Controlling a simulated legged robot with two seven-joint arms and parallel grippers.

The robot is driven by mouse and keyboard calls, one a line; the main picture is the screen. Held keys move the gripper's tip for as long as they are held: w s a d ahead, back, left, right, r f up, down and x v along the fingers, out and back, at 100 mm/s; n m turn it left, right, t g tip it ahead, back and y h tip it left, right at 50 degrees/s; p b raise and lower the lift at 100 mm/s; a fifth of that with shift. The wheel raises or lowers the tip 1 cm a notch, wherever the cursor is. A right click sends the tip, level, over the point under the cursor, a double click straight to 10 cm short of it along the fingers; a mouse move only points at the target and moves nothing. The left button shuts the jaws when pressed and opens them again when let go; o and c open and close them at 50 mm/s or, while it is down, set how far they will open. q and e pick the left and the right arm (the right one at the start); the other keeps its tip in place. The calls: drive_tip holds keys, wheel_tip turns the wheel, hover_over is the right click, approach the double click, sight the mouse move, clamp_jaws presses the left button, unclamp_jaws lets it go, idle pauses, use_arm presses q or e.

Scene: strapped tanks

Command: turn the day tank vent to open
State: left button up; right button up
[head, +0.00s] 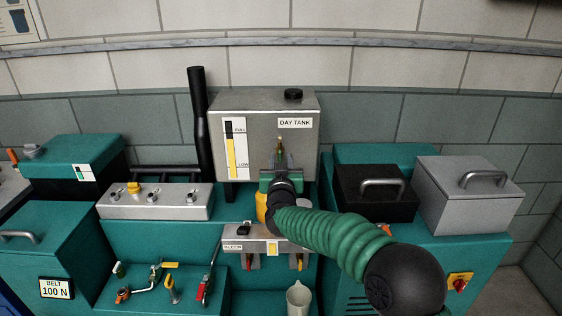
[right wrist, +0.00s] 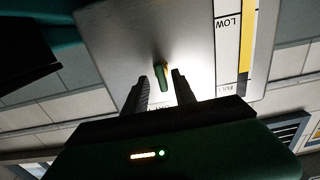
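The day tank (head: 250,125) is a grey metal box at the back centre, with a "DAY TANK" label and a FULL/LOW sight gauge (head: 235,150). A small valve with a green handle and a brass-coloured part (head: 280,148) is on its front face; I take it to be the vent. My right gripper (head: 281,162) is in front of it and open. In the right wrist view, which is upside down, the green handle (right wrist: 163,78) lies between the open fingertips (right wrist: 161,79), with a gap on both sides. Contact is not visible. My left gripper is not in view.
A black cap (head: 293,94) is on the tank's top, and a black pipe (head: 198,130) stands to its left. A grey valve block (head: 235,244) and a pale cup (head: 299,297) are below. Black (head: 375,195) and grey (head: 470,195) handled boxes stand at right.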

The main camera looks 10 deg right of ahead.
drive_tip(key=shift+a, duration=0.3)
clamp_jaws()
drive_tip(key=shift+d, duration=0.1)
